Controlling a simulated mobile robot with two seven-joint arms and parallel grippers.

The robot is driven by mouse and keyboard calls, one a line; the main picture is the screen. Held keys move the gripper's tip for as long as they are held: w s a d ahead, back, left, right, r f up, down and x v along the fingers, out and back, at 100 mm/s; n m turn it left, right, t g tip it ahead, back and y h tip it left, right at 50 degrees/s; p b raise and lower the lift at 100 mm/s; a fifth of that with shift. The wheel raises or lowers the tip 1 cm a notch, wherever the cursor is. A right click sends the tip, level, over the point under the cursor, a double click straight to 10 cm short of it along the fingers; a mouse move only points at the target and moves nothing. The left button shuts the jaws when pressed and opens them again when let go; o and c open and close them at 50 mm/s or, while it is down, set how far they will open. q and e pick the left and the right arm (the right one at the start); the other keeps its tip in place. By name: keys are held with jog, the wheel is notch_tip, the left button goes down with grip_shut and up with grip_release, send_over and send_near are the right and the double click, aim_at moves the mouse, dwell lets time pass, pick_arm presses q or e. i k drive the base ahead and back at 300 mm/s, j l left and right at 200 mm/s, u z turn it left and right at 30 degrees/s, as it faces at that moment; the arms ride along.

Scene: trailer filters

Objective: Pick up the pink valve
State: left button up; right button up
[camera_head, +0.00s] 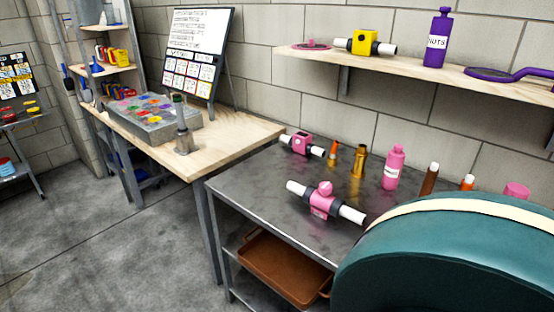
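A pink valve-like part (323,203) with a round pink knob on top, dark collars and white pipe ends lies on the grey metal table (255,193), near its front. A second pink part (302,144) with a square body and white pipe ends lies farther back on the same table, near the wooden table. Both rest on the tabletop with nothing gripping them. Neither of my grippers shows in the head view.
A large teal rounded shape (450,262) with a cream band hides the table's right end. A pink bottle (393,167), an orange-tipped item (333,150) and a brass piece (358,161) stand behind the front pink part. A brown tray (283,270) sits below. A wall shelf (420,72) hangs above.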

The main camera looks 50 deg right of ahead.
aim_at(324, 206)
jog(key=i+z, duration=0.35)
jog(key=i+j+z, duration=0.2)
jog(key=i+z, duration=0.2)
jog(key=i+j+z, duration=0.45)
jog(key=z, duration=0.35)
jog(key=i+j+z, duration=0.15)
jog(key=z, duration=0.35)
jog(key=i+j+z, duration=0.1)
jog(key=z, duration=0.35)
jog(key=j+z, duration=0.25)
jog(key=z, duration=0.25)
jog(key=i+j+z, duration=0.1)
jog(key=j+z, duration=0.15)
jog(key=z, duration=0.2)
jog(key=j+z, duration=0.25)
jog(key=z, duration=0.2)
